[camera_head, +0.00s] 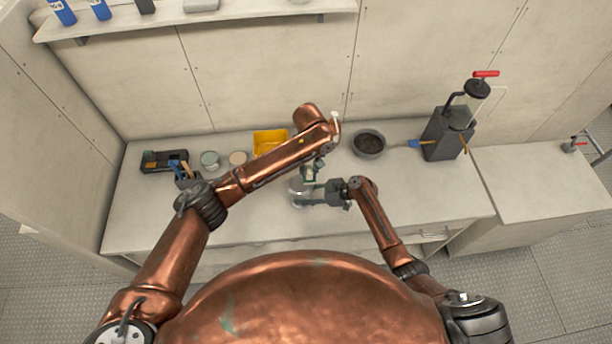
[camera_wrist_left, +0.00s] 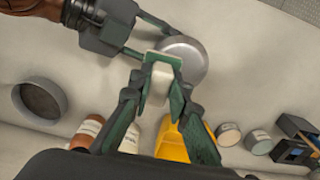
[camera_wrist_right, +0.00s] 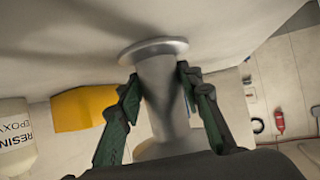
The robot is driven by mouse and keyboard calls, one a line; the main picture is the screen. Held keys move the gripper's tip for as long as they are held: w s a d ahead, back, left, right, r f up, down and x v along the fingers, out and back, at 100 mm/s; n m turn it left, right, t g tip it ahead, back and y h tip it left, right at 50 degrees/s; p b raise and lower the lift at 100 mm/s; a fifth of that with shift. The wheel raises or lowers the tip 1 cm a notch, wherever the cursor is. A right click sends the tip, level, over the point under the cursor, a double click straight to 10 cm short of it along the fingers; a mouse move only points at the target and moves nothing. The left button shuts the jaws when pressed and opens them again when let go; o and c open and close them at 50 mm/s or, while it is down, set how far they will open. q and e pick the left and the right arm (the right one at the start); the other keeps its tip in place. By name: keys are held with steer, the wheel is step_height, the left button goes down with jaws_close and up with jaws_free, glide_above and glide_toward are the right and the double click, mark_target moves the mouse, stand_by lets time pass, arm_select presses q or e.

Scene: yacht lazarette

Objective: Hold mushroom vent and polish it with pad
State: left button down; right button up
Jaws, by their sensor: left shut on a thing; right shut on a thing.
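The mushroom vent is a shiny grey metal piece (camera_head: 297,190) with a round top (camera_wrist_left: 186,58) and a narrower stem (camera_wrist_right: 158,85), above or on the middle of the worktop. My right gripper (camera_head: 318,193) is shut on its stem, with one finger on each side in the right wrist view (camera_wrist_right: 158,90). My left gripper (camera_wrist_left: 160,80) is shut on the pad (camera_wrist_left: 158,86), a small cream block with a green edge. The pad's end overlaps the vent's rim in the left wrist view; I cannot tell whether they touch. In the head view my left gripper (camera_head: 311,172) is partly hidden by its arm.
A yellow bin (camera_head: 270,138), small tins (camera_head: 210,158), a toolbox (camera_head: 160,161) and a brush holder (camera_head: 186,178) stand left of the vent. A dark bowl (camera_head: 368,143) and a grey pump-like machine (camera_head: 447,133) stand right. The front right worktop (camera_head: 430,195) is clear.

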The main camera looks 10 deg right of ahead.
arm_select(q)
steer(key=shift+a+r, duration=0.15)
steer(key=shift+r, duration=2.45)
arm_select(e)
steer(key=o, duration=1.1)
steer(key=v, duration=1.2)
steer(key=shift+d+f, duration=0.1)
